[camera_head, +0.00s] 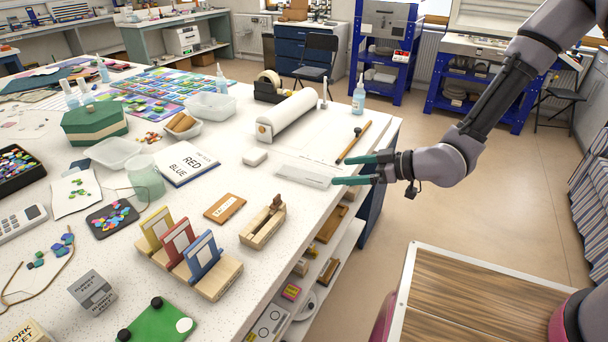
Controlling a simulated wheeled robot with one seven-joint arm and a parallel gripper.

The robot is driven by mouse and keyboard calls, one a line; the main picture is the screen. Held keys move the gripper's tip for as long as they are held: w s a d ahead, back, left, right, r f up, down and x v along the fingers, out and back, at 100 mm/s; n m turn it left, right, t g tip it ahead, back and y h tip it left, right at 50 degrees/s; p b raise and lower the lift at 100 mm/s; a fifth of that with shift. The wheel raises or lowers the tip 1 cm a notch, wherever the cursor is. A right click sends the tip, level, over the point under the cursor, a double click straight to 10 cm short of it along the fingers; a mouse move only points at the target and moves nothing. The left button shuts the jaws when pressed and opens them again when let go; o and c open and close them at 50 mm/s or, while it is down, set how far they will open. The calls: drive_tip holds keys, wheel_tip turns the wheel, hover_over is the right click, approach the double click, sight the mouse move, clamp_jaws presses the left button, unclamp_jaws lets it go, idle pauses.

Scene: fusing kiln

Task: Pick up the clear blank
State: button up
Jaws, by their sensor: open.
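A flat, pale, see-through rectangular strip (300,173), which looks like the clear blank, lies on the white worktable (330,127) near its right edge. My gripper (339,171) reaches in from the right with its two teal fingers spread apart and nothing seen between them. The fingertips point left, close to the right end of the strip. I cannot tell how high they are above the table or whether they touch it.
A paper roll (288,115) and a wooden stick (354,142) lie behind the strip. A small white block (254,158) is to its left. A slotted wooden block (263,224) and a labelled wooden tag (225,208) lie in front.

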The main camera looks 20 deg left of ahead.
sight(304, 172)
drive_tip(key=x, duration=1)
drive_tip(key=shift+a+r, duration=0.1)
drive_tip(key=shift+a, duration=0.35)
drive_tip(key=shift+r, duration=0.1)
clamp_jaws()
